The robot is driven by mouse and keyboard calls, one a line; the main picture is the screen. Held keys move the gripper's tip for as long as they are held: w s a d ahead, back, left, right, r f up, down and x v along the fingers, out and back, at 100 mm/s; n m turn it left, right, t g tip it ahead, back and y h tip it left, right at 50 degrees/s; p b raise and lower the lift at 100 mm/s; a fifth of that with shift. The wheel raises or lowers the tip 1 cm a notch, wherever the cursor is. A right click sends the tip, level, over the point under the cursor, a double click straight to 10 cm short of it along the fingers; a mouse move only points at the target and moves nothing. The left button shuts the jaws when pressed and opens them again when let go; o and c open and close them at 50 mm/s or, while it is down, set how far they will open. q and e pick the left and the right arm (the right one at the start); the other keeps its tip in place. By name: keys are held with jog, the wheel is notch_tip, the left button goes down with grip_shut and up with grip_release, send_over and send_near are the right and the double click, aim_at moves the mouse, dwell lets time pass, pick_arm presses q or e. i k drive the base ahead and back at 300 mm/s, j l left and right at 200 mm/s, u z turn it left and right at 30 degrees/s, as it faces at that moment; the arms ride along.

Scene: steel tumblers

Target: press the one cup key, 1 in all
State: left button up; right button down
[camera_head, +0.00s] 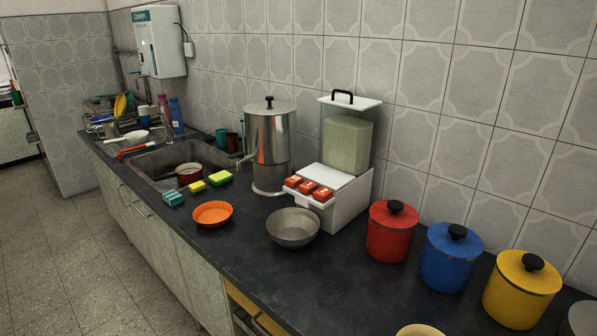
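A white dispenser (347,207) with a clear hopper stands on the dark counter against the tiled wall. Its front ledge carries three orange-red keys in a row: a left key (293,181), a middle key (308,187) and a right key (322,194). Each has a pale mark too small to read, so I cannot tell which is the one cup key. A grey metal bowl (293,228) stands on the counter in front of the dispenser and looks empty. Neither of my grippers is in view.
A steel urn (269,150) stands left of the dispenser. An orange plate (212,213) and sponges (220,178) lie near the sink (160,162). Red (390,235), blue (449,262) and yellow (518,293) canisters stand on the right. Counter in front of the canisters is mostly clear.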

aim_at(307, 188)
jog(key=i+j+z, duration=0.1)
jog(key=j, duration=0.25)
jog(key=i+j+z, duration=0.1)
jog(key=j, duration=0.25)
jog(key=i+j+z, duration=0.1)
jog(key=j, duration=0.3)
jog(key=i, duration=0.1)
